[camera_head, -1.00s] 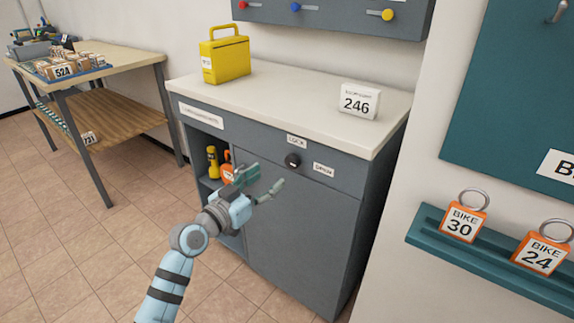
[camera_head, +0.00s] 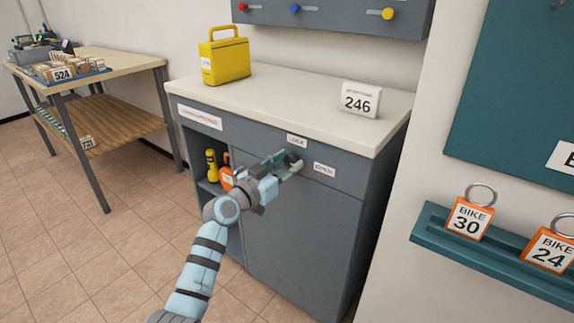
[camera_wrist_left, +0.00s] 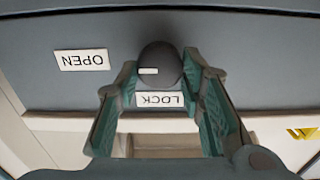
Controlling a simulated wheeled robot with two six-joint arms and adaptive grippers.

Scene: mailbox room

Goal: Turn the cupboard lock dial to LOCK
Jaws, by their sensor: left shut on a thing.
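The cupboard (camera_head: 300,220) is grey with a pale top. Its lock dial (camera_wrist_left: 160,60) is a dark round knob on the upper front panel, with a small white mark. A LOCK label (camera_head: 297,140) sits above the dial and an OPEN label (camera_head: 324,169) to its right in the head view. The wrist view is upside down; there the white mark lies on the dial's left, the side of the OPEN label (camera_wrist_left: 82,60). My left gripper (camera_head: 290,163) is shut on the dial, a finger on either side, largely hiding it in the head view. My right gripper is out of view.
A yellow case (camera_head: 224,60) and a white 246 sign (camera_head: 360,99) stand on the cupboard top. A yellow torch (camera_head: 211,165) and an orange item (camera_head: 226,172) are in the open shelf. A teal rail (camera_head: 480,252) with bike tags is at right.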

